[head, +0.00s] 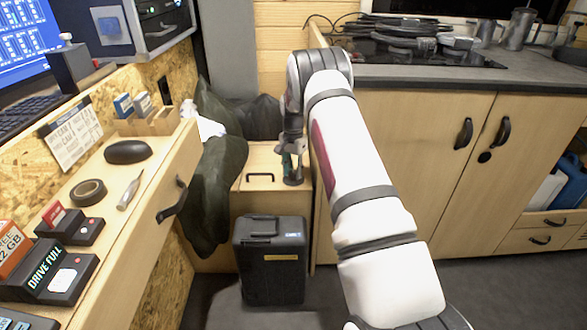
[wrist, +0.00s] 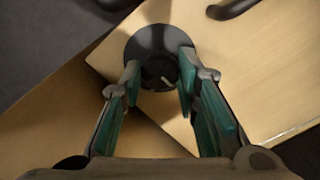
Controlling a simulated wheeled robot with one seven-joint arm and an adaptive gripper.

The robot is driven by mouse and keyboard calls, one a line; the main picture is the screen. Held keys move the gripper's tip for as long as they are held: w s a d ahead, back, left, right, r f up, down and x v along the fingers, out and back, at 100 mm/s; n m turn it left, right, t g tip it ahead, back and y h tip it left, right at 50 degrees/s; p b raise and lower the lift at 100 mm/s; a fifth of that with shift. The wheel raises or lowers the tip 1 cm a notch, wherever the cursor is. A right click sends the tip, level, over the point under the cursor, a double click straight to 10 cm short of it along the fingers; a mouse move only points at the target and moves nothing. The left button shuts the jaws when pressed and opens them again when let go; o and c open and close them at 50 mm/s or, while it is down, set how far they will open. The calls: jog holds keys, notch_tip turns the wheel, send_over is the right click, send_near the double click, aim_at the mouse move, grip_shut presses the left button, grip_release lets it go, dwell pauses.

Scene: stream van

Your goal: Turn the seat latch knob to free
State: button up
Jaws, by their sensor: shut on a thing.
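The seat latch knob (wrist: 159,72) is dark and round with a pale pointer mark, on a dark round base plate (wrist: 144,42) in the wooden seat lid. My gripper (wrist: 158,84) points down at it in the wrist view, its teal-padded fingers on either side of the knob and shut on it. In the head view my gripper (head: 291,165) is at the right end of the wooden seat box (head: 258,160), over the dark base plate (head: 293,181). The knob itself is hidden there by the fingers.
A black lid handle (head: 260,177) is left of my gripper. A dark green jacket (head: 218,165) hangs at the left, and a black case (head: 271,262) stands below. Wooden cabinets (head: 400,150) are at the right.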

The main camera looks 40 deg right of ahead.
aim_at(293, 172)
jog(key=n, duration=0.3)
jog(key=shift+n, duration=0.3)
jog(key=shift+n+p, duration=0.35)
jog(key=shift+n, duration=1.55)
jog(key=o, duration=1.2)
jog(key=shift+c, duration=0.2)
notch_tip(293, 172, up, 12)
